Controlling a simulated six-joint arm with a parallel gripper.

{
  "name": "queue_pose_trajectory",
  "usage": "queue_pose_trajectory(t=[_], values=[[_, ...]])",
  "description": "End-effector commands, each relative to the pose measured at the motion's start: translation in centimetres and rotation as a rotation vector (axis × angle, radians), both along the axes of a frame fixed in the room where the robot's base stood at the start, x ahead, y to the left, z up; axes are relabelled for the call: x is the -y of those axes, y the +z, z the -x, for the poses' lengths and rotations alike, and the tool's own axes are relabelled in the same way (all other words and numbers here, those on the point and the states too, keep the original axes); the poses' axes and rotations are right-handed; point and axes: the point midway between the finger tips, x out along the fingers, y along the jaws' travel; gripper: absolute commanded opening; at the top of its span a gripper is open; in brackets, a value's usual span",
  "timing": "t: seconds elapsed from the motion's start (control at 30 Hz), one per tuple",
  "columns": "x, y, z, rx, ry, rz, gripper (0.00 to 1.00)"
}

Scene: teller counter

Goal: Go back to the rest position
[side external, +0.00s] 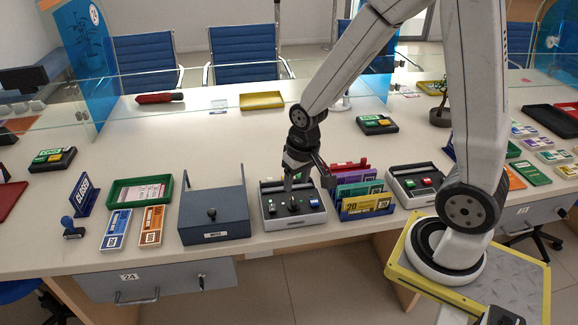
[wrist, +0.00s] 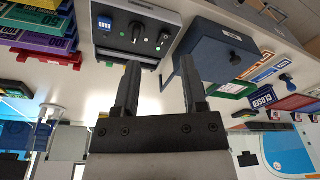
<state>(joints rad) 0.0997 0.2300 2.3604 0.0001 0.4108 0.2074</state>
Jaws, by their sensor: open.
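My gripper (side external: 290,184) hangs over the back part of a grey control box (side external: 292,217) in the side view, fingers pointing down. In the wrist view my gripper (wrist: 160,64) shows two separated dark fingers with nothing between them. The control box (wrist: 113,50), with its knobs and buttons, is beyond the fingertips there. I cannot tell how much height there is between the fingertips and the box.
A dark blue-grey box (side external: 214,203) with a knob stands left of the control box. A rack of coloured cards (side external: 357,207) stands close on the right, and a second control box (side external: 415,184) beyond it. The counter behind (side external: 222,144) is mostly clear. A glass screen (side external: 230,75) crosses the back.

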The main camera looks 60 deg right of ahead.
Motion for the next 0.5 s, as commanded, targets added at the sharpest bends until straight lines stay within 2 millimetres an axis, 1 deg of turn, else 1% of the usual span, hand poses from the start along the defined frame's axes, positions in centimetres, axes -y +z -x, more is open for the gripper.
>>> queue_pose_trajectory(t=[0.03, 0.1, 0.23, 0.33, 0.5], values=[[-0.7, 0.7, 0.8, 0.019, 0.054, 0.007, 0.54], [-1.5, 1.2, 1.8, 0.038, 0.121, 0.016, 0.54], [-2.5, 2.0, 3.3, 0.067, 0.221, 0.03, 0.54], [-3.0, 2.3, 4.1, 0.08, 0.273, 0.038, 0.54], [-3.3, 2.4, 4.6, 0.089, 0.305, 0.043, 0.54]])
